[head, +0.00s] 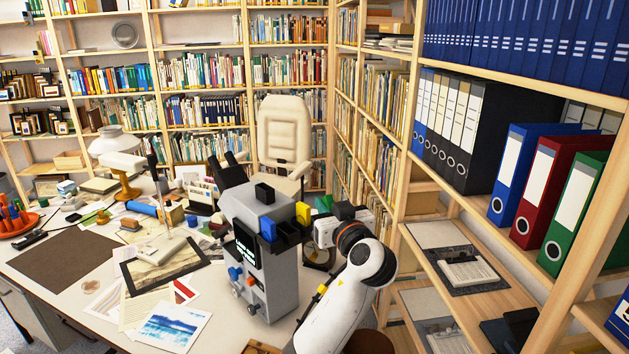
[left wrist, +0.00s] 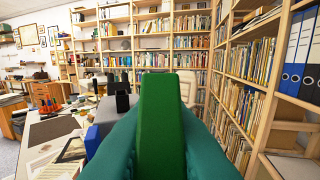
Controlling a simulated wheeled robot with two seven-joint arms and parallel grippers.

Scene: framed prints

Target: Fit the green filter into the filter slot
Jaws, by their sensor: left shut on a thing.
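The green filter (left wrist: 163,105) stands up between the teal fingers of my left gripper (left wrist: 163,150) in the left wrist view. My left gripper (head: 326,226) is shut on it. In the head view only a small part of the green filter (head: 323,203) shows, just right of a grey instrument (head: 262,275). The instrument carries a blue block (head: 267,228), a yellow block (head: 303,212) and a black block (head: 264,192). A black open holder (head: 288,236) juts from its right side, apart from the filter; I cannot tell if this is the filter slot. My right gripper is out of view.
Shelves with binders (head: 517,172) stand close on the right.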

